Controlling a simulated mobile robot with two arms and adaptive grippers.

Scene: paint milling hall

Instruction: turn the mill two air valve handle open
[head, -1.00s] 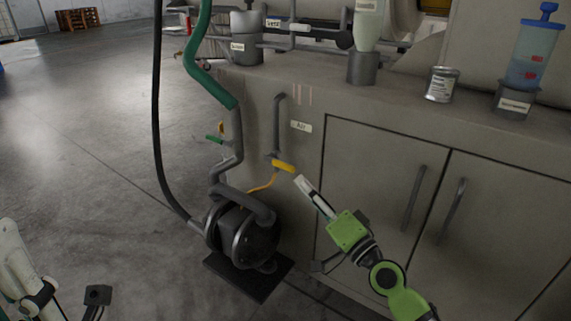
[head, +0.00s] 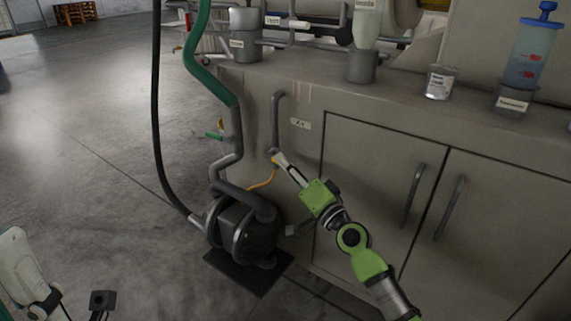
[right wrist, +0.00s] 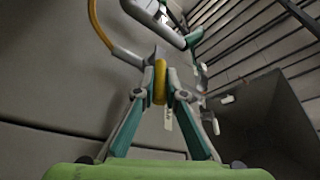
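The yellow air valve handle (head: 275,159) is at the lower end of a short grey vertical pipe (head: 276,118) on the cabinet's side, below a small white label (head: 300,123). In the head view my right gripper (head: 281,160) is at the handle and covers most of it. In the right wrist view the yellow handle (right wrist: 160,82) stands between the two fingertips, which close in on both sides of it with no clear gap. The left arm shows at the lower left, but its gripper fingers are not visible.
A black pump (head: 243,232) stands on the floor below the valve, with a yellow hose (head: 262,181) running towards it. A green-handled valve (head: 214,135) and thick green hose (head: 208,70) are to the left. Cabinet doors (head: 375,180) with bar handles are to the right.

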